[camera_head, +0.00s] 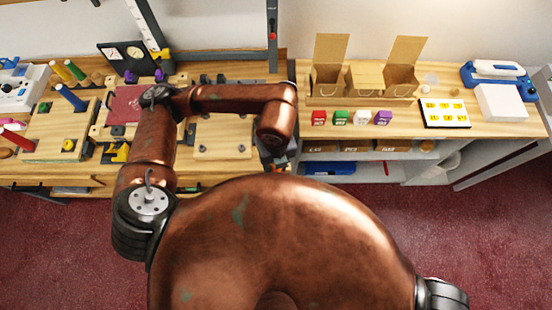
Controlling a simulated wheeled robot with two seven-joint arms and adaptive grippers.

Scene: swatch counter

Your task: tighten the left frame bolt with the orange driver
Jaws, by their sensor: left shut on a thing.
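My left arm reaches over the wooden bench and bends right, and its gripper (275,160) hangs at the bench's front edge, right of a pale wooden board. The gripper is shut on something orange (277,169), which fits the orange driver. Only a small patch of it shows, and the gripper and arm hide the rest. The pale board (222,140) has small dark fittings near its corners. A red panel (124,104) in a wooden surround lies further left, partly behind my arm. I cannot tell which fitting is the left frame bolt. My right gripper is out of view.
A pegboard (55,133) with coloured pegs stands at the left. A yellow-black tool (116,152) lies near the red panel. On the right counter are red (318,118), green, white and purple blocks, open cardboard boxes (328,80) and a yellow-marked tray (445,112).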

